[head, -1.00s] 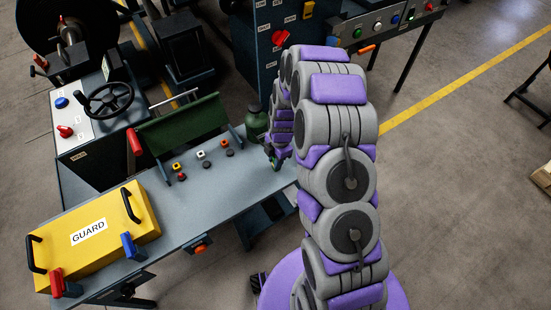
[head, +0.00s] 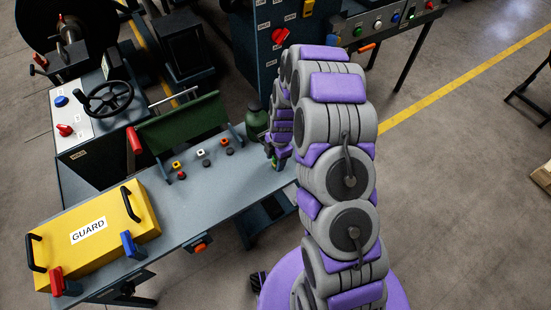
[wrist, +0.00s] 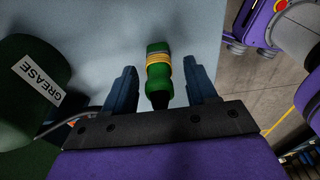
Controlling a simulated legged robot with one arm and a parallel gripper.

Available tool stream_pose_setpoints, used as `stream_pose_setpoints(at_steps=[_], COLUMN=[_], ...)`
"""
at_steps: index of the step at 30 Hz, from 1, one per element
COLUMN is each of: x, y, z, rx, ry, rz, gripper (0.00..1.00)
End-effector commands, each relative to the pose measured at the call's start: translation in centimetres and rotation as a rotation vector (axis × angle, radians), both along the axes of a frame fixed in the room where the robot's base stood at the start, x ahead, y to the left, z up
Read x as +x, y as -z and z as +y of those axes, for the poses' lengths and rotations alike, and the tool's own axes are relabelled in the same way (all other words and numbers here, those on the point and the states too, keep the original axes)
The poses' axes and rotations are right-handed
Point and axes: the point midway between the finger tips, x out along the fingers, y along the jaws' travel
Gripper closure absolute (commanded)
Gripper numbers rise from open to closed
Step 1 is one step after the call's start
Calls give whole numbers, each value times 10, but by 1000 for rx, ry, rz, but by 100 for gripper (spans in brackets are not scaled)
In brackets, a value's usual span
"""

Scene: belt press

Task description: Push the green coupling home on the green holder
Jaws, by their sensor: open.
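In the wrist view, an upright-looking green piece with yellow bands and a dark near end, seemingly the green coupling (wrist: 159,66), stands over the grey bench top. I cannot tell where the coupling ends and the green holder begins. My gripper (wrist: 160,72) is open, with one dark blue finger on each side of the green piece and a gap on both sides. In the head view, my gripper (head: 277,158) is at the right end of the bench; a little green and yellow shows there, mostly hidden by my arm.
A green grease container (head: 256,124) stands close beside my gripper; it also fills the left of the wrist view (wrist: 28,98). Several small coloured knobs or plugs sit on the bench (head: 225,185) before a green panel (head: 185,127). A yellow guard (head: 95,236) lies at left.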

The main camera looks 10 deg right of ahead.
Motion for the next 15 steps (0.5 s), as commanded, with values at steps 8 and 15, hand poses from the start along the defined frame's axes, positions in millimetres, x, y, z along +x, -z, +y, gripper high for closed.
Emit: stream_pose_setpoints(at_steps=[8, 15], x=[0, 1], y=[-4, -16], z=[0, -2], rx=[0, 0], ry=[0, 0], rz=[-1, -1], gripper=[43, 43])
